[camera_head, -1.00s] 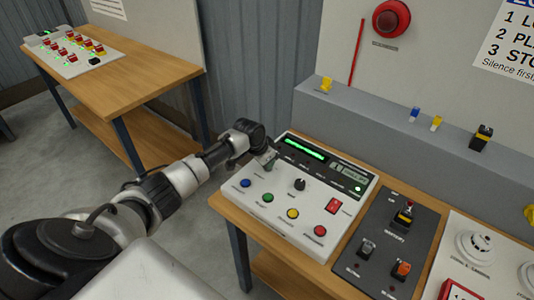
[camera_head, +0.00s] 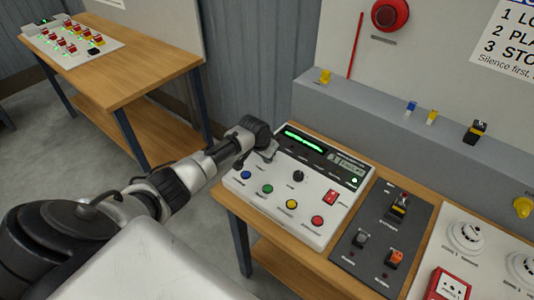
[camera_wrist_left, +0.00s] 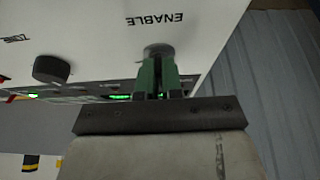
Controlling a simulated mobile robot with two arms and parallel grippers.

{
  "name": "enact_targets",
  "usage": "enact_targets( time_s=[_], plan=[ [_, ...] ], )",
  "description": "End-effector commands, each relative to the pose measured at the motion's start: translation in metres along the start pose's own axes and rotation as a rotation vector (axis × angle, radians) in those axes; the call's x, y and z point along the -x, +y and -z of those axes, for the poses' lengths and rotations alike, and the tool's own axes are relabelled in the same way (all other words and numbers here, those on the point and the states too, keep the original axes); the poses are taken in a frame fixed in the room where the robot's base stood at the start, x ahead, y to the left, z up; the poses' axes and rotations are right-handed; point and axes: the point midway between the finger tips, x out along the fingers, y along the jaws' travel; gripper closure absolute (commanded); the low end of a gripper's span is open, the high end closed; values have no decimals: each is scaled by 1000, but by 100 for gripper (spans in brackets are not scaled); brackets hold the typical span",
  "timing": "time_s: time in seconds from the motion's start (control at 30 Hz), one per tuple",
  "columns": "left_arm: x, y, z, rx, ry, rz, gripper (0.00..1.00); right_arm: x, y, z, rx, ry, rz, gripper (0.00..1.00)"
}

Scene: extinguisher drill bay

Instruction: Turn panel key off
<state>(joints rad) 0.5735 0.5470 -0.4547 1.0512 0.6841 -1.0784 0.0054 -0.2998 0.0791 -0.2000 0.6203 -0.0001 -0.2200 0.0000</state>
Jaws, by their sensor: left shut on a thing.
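The white control panel (camera_head: 262,207) sits on the wooden bench in the head view, with a lit green bar and a small display. My left gripper (camera_head: 268,154) is at its upper left corner. In the left wrist view the gripper's green fingers (camera_wrist_left: 158,76) are shut at a round grey key switch (camera_wrist_left: 158,50) beside the word ENABLE. The key itself is hidden between the fingers, so its angle cannot be read. A black knob (camera_wrist_left: 51,68) stands apart from the fingers. My right gripper is in no view.
Coloured buttons and a red rocker switch (camera_head: 331,197) are on the panel. A dark switch plate (camera_head: 372,236) and a white detector board (camera_head: 448,258) lie to the right. A grey ledge (camera_head: 380,110) runs behind. Another table (camera_head: 130,75) stands at the back left.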

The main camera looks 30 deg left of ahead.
Motion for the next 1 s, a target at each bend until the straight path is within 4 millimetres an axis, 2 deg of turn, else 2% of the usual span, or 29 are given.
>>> enact_targets(
  time_s=[0.07, 0.1, 0.23, 0.63, 0.77, 1.0],
  plan=[
    [0, 0, 0, 3, 0, 0, 100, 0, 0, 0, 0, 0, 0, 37],
    [0, 0, 0, 3, 0, 0, 87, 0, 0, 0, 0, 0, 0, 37],
    [0, 0, 0, 2, 0, 0, 68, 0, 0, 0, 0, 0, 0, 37],
    [7, -1, 0, 0, 1, 0, 68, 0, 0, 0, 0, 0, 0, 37],
    [23, -1, 0, -1, 2, 0, 68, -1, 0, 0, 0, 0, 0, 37],
    [65, -1, 0, -1, 3, 0, 68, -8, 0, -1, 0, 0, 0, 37]
  ],
)
